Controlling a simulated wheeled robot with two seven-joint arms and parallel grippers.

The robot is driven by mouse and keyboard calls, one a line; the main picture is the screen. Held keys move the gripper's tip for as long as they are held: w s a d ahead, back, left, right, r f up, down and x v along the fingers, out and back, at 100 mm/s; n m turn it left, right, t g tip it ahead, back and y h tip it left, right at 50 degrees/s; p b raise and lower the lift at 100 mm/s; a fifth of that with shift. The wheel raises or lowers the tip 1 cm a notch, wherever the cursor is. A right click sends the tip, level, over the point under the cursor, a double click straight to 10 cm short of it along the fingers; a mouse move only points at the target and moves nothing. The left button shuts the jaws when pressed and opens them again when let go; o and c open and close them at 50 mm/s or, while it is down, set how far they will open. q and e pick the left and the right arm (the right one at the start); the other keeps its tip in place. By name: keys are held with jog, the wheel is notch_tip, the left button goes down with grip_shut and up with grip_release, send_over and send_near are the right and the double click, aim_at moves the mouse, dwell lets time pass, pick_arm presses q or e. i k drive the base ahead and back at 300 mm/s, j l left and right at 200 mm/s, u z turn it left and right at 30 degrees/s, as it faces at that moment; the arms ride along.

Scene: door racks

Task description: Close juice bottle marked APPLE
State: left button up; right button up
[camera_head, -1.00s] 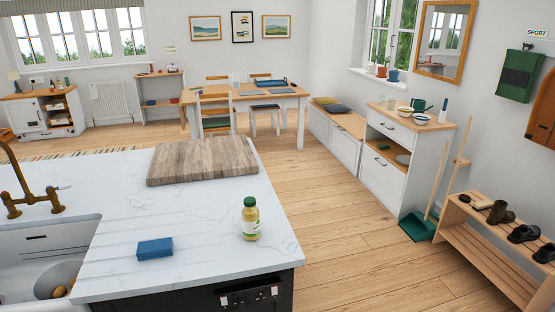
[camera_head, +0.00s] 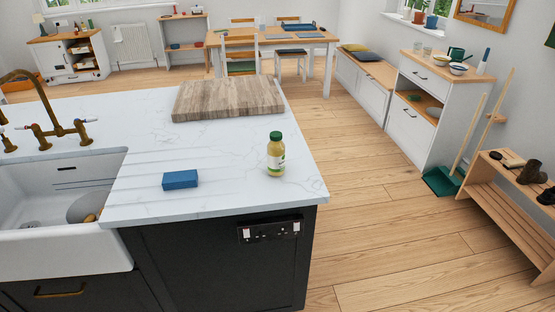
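The juice bottle (camera_head: 276,155) stands upright on the white marble countertop (camera_head: 230,198), near its right front corner. It holds pale yellow juice, and a green cap sits on its top. Its label is too small to read, so I cannot tell whether it says APPLE. Neither of my grippers shows in the head view.
A blue sponge (camera_head: 180,179) lies left of the bottle. A wooden board (camera_head: 228,99) lies behind it. A sink (camera_head: 50,190) with a brass tap (camera_head: 60,125) is at the left. Open wooden floor (camera_head: 400,220) lies to the right, before a shoe rack (camera_head: 490,215).

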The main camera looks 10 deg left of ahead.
aim_at(276, 151)
jog(key=j+z, duration=0.2)
jog(key=j, duration=0.3)
jog(key=j+z, duration=0.25)
jog(key=j, duration=0.25)
jog(key=k+j+z, duration=0.2)
jog(key=j, duration=0.3)
jog(key=j+z, duration=0.2)
jog(key=j, duration=0.3)
